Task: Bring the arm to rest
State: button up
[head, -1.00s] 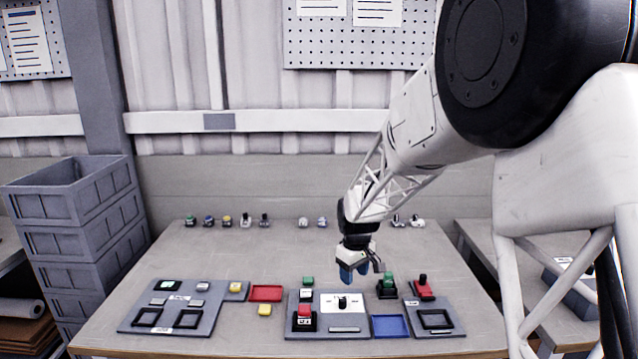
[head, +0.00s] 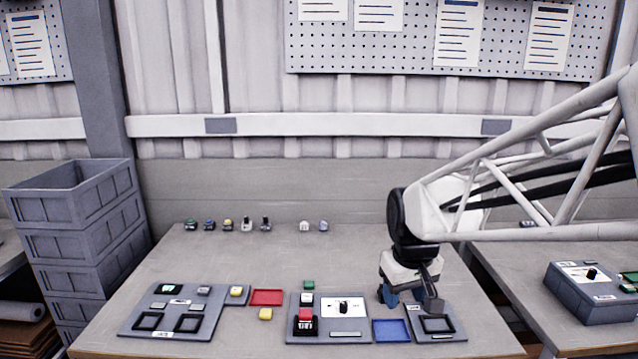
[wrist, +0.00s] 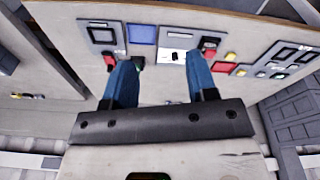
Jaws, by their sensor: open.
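My gripper (head: 392,293) hangs above the right part of the workbench (head: 230,262), near the blue tray (head: 391,330) and the small right panel (head: 454,334). In the wrist view my gripper (wrist: 159,65) has its two blue fingers spread well apart with nothing between them. The arm reaches in from the right edge of the head view. My gripper hides part of the right panel and the bench behind it.
A middle panel (head: 360,338) with a red button, a left panel (head: 158,318), a red tray (head: 266,297) and a yellow block (head: 265,314) lie on the bench. Small parts line its back. Grey crates (head: 75,225) stand left. The bench middle is clear.

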jog(key=s+d+m+t, duration=0.1)
jog(key=s+d+m, duration=0.1)
jog(key=s, duration=1.6)
jog(key=shift+s+d+r+m, duration=0.2)
jog(key=shift+s+r+m, duration=0.1)
jog(key=shift+m, duration=0.4)
jog(key=shift+c, duration=0.3)
